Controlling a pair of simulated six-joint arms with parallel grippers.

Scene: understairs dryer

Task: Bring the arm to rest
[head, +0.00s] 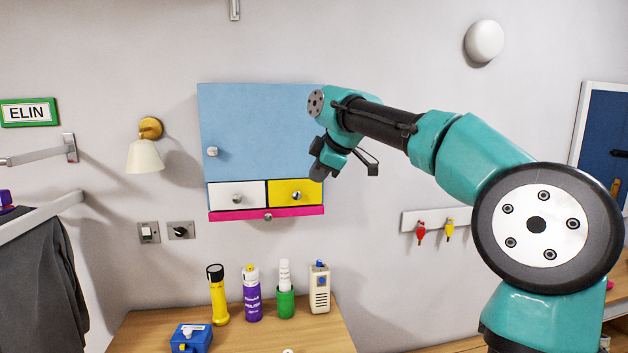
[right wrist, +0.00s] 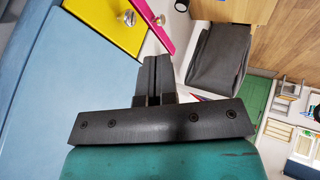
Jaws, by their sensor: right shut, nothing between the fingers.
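My right arm, teal and black, reaches in from the right in the head view. Its gripper (head: 345,168) hangs in front of the right edge of the blue wall cabinet (head: 255,130), just above and right of the yellow drawer (head: 305,193). In the right wrist view the two dark fingers of the right gripper (right wrist: 158,62) lie together, shut and empty. The cabinet (right wrist: 50,60) and the yellow drawer (right wrist: 118,22) show at the left there. I cannot tell whether the gripper touches the cabinet. My left gripper is not in view.
A wall lamp (head: 146,155) is at left. A key rack (head: 435,218) is right of the cabinet.

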